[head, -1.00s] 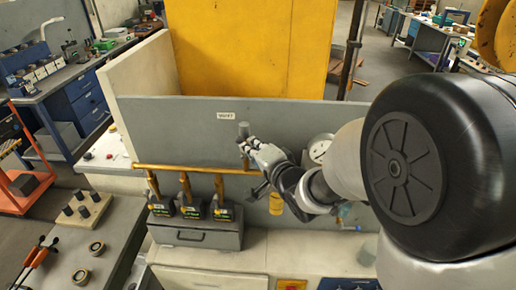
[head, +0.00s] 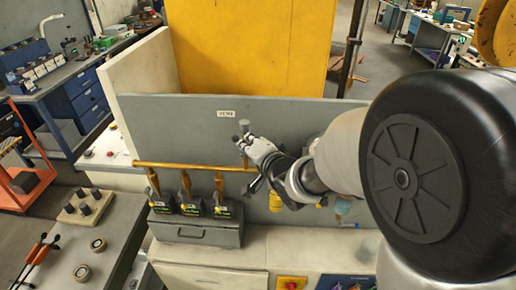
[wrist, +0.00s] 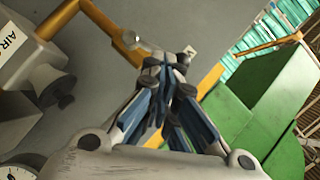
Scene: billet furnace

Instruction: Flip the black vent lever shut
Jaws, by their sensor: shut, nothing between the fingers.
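The white VENT label (head: 226,113) is on the grey panel (head: 170,115). A small dark grey upright knob (head: 244,126), which looks like the vent lever's end, stands just right of and below it. My gripper (head: 244,143) is shut and empty, its tips just below this knob. I cannot tell whether they touch it. The lever's lower part and pivot are hidden behind my gripper. In the wrist view my gripper (wrist: 166,66) has its fingers together in front of the grey panel, and I cannot make out the lever clearly there.
A brass pipe (head: 190,166) runs along the panel, left of my gripper. A yellow part (head: 275,202) hangs below my wrist. The panel left of the label is clear.

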